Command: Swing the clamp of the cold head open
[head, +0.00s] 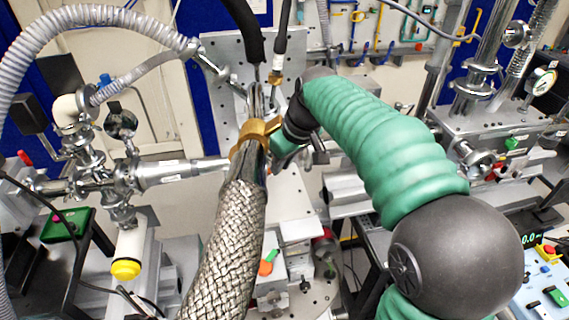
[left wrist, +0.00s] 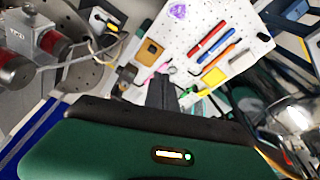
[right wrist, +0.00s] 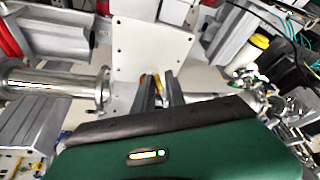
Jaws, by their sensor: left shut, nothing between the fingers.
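The cold head shows in the head view as a polished metal tube with a thick braided metal hose (head: 228,235) running down from it. A brass-coloured clamp (head: 256,131) sits around the tube; I cannot tell whether its latch is open. My right arm comes in from the right and its hand ends just right of the clamp, fingers hidden behind the tube. In the right wrist view my right gripper (right wrist: 160,88) has its fingers apart, with a small yellow-orange thing showing between and beyond them. My left gripper (left wrist: 161,88) is shut and empty in the left wrist view.
A metal pipe assembly with valves (head: 95,178) stands at left. A grey corrugated hose (head: 110,15) arches above it. A white perforated board with pens (left wrist: 210,45) lies beyond my left gripper. A metal flanged pipe (right wrist: 60,85) is left of my right fingers.

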